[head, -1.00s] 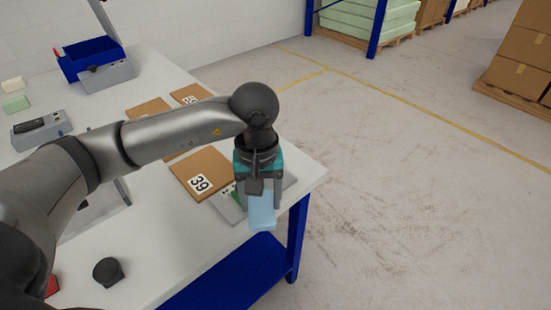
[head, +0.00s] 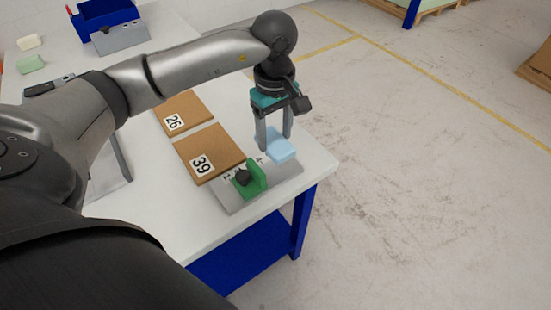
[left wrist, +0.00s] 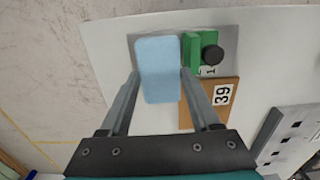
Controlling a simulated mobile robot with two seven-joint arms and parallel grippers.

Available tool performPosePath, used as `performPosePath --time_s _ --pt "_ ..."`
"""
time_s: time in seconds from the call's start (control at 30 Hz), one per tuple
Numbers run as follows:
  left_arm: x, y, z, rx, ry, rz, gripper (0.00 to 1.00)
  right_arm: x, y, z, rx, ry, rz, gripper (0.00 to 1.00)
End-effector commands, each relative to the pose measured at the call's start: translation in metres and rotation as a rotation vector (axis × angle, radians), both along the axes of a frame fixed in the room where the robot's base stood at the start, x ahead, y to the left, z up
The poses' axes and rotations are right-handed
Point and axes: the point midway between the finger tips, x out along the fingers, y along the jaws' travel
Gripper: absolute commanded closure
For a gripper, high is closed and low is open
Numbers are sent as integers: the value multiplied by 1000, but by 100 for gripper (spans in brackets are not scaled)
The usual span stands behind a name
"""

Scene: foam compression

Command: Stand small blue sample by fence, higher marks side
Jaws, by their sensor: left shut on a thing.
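The small light-blue sample (head: 281,151) is between the fingers of my left gripper (head: 272,146), which is shut on it. It also shows in the left wrist view (left wrist: 158,70), longer than wide, between both fingers. In the head view the sample is over the right part of a grey plate (head: 284,188), on the "4" side of the green fence (head: 256,176); I cannot tell whether it touches the plate. A black knob (head: 242,178) is on the fence's other side, near the "1" mark. Some marks are hidden. My right gripper is not in view.
Brown boards marked 39 (head: 214,150) and 26 (head: 184,112) lie left of the plate. The white table's (head: 318,168) edge is close beyond the plate. A blue bin (head: 103,14) and small foam blocks (head: 30,64) are far left.

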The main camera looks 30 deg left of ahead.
Motion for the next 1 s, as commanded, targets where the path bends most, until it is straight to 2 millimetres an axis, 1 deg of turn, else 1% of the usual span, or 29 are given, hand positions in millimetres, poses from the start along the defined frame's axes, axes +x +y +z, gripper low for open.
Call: performPosePath --time_s 0.03,0.1,0.2,0.37,0.53,0.6,0.87,1.0 --pt "-1 -1 -14 -2 4 0 88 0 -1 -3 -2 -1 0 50" --pt "0 -1 -25 -1 1 0 88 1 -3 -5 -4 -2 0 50" --pt "0 -1 -34 -1 0 -1 88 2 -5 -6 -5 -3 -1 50" --pt "0 -1 -44 -1 0 -2 88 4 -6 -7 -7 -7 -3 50" --pt "-1 -1 -71 -2 3 -1 88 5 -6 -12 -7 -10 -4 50" --pt "0 -1 -78 -1 0 -1 88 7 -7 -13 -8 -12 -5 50" --pt "0 -1 -79 -1 -2 -2 88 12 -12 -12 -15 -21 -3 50" --pt "1 0 -82 -1 -2 -2 88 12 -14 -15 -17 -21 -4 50"
